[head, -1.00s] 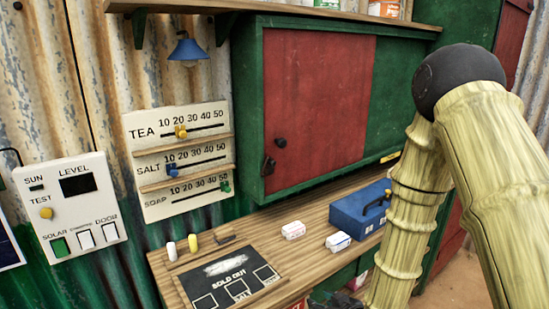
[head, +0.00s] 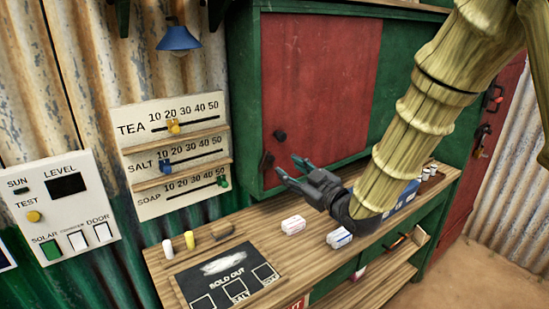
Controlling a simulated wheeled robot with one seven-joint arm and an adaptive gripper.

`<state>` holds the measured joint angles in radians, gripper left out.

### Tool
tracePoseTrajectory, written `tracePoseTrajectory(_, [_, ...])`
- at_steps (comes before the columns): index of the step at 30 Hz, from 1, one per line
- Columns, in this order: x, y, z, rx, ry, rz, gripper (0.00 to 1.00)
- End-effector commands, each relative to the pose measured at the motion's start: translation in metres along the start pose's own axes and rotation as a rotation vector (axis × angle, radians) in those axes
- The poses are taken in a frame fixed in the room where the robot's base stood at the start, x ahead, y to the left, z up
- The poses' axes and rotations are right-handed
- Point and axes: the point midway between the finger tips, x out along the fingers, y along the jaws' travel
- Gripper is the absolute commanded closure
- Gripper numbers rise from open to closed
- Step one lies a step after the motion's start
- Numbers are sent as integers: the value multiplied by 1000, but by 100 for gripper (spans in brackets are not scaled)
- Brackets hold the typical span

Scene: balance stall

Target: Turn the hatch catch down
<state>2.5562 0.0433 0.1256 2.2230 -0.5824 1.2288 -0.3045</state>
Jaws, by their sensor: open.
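The red hatch panel (head: 316,85) sits in a green frame, closed, above the wooden counter. A dark round knob (head: 280,135) stands out near its lower left. The catch below the knob is hard to make out now, close to my fingertips. My gripper (head: 287,166) is open and empty, its two fingers pointing left towards the hatch's lower left corner. It is above the counter. I cannot tell whether a finger touches the catch or the hatch.
The wooden counter (head: 255,238) holds small white packs (head: 293,225), a sold-out board (head: 225,278) and chalk pieces (head: 189,240). My arm partly covers a blue box (head: 405,198). A price board (head: 172,150) and switch panel (head: 65,212) hang at left.

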Motion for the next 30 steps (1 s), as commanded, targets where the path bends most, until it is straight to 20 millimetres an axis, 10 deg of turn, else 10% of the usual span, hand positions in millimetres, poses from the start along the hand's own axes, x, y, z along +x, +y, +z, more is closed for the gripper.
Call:
tracePoseTrajectory(15, [74, 1, -1, 0, -1, 0, 59])
tracePoseTrajectory(30, [83, 0, 1, 1, -1, 1, 67])
